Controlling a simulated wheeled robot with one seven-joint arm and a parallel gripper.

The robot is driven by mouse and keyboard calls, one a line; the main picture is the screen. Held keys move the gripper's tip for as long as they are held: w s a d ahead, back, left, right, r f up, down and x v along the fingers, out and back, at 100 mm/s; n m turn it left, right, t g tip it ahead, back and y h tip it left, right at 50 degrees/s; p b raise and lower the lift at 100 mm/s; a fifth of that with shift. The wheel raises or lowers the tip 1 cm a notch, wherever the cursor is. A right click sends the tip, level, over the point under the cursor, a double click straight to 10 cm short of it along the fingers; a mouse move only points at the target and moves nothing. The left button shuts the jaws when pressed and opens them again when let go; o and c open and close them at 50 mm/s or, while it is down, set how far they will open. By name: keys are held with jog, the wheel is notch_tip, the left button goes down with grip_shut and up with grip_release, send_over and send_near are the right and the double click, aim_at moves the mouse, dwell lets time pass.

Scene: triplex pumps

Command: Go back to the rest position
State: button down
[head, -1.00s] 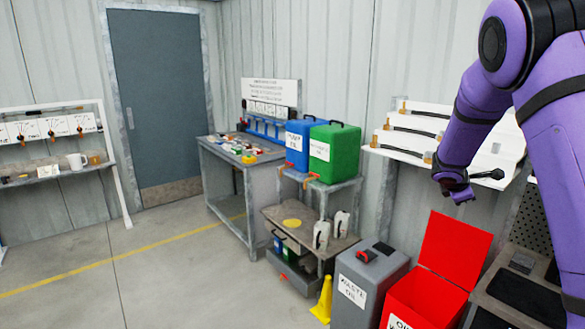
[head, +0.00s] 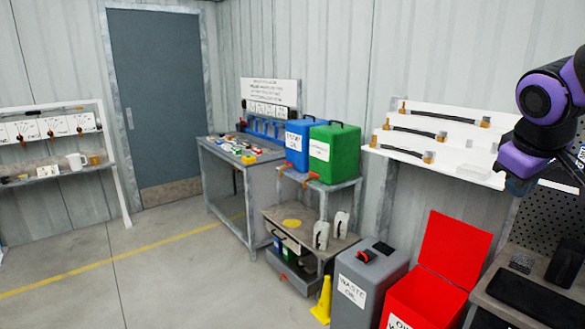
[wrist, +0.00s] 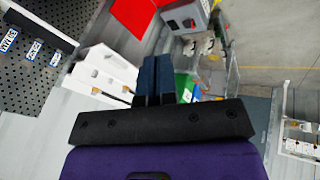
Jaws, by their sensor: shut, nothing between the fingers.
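My purple and black arm comes in at the right edge of the head view, with my gripper (head: 518,186) low in front of the white hose shelf (head: 440,151). In the wrist view my gripper (wrist: 155,72) points up the picture from a black mount. Its two dark blue fingers lie together with nothing between them. The gripper appears clear of the shelf and bins in the wrist view. The far part of my arm is cut off by the head view's edge.
An open red bin (head: 425,300) and a grey waste oil bin (head: 352,290) stand below. A green can (head: 333,152) and a blue can (head: 300,143) stand on a stand beside a grey workbench (head: 225,175). A yellow cone (head: 323,300) is on the floor. Floor is clear at left.

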jog(key=s+a+m+y, duration=0.1)
jog(key=s+a, duration=0.3)
jog(key=s, duration=0.3)
jog(key=s+a+m+y, duration=0.2)
jog(key=s+a, duration=0.2)
jog(key=s, duration=0.3)
jog(key=shift+s+a+f+t, duration=0.2)
jog(key=shift+s+t, duration=0.1)
jog(key=shift+s, duration=0.1)
